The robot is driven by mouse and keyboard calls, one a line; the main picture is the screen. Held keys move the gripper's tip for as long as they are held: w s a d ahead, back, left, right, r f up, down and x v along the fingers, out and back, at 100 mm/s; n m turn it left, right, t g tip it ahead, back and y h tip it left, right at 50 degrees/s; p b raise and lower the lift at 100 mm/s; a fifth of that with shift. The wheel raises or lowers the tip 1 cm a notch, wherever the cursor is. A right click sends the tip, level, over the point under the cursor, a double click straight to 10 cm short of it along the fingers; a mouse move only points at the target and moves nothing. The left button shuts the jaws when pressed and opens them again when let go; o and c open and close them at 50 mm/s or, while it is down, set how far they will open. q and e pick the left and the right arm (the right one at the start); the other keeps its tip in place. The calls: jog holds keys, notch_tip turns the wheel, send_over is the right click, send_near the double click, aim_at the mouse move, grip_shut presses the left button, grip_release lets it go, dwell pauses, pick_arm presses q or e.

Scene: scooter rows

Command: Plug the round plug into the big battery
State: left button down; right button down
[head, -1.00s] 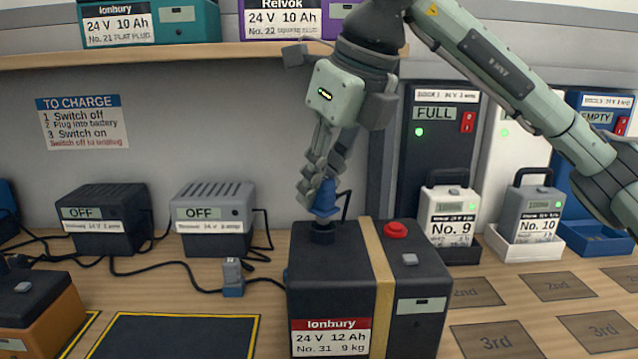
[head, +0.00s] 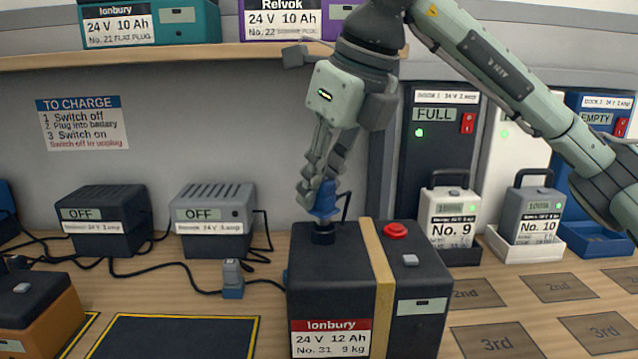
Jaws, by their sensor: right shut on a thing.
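The big battery (head: 340,270) is a black box with a tan strap, a red button on top and a label reading Ionbury 24 V 12 Ah No. 31. My right gripper (head: 318,196) points down over its top left part. It is shut on a blue round plug (head: 325,200). The plug sits at a dark round socket (head: 322,233) on the battery top; I cannot tell how deep it is in. A black cable shows beside the plug. My left gripper is not in view.
Two chargers marked OFF, black (head: 104,222) and grey (head: 212,222), stand behind at left with cables. A grey-blue plug (head: 232,280) stands left of the battery. An orange-black battery (head: 38,305) is at far left. Small batteries No. 9 (head: 448,225) and No. 10 (head: 532,215) stand right.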

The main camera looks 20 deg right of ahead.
jog(key=shift+f+b, duration=0.75)
jog(key=shift+f, duration=0.25)
jog(key=c, duration=1.3)
grip_release()
jog(key=shift+c, duration=0.2)
jog(key=shift+r, duration=0.1)
jog(key=v, duration=1.2)
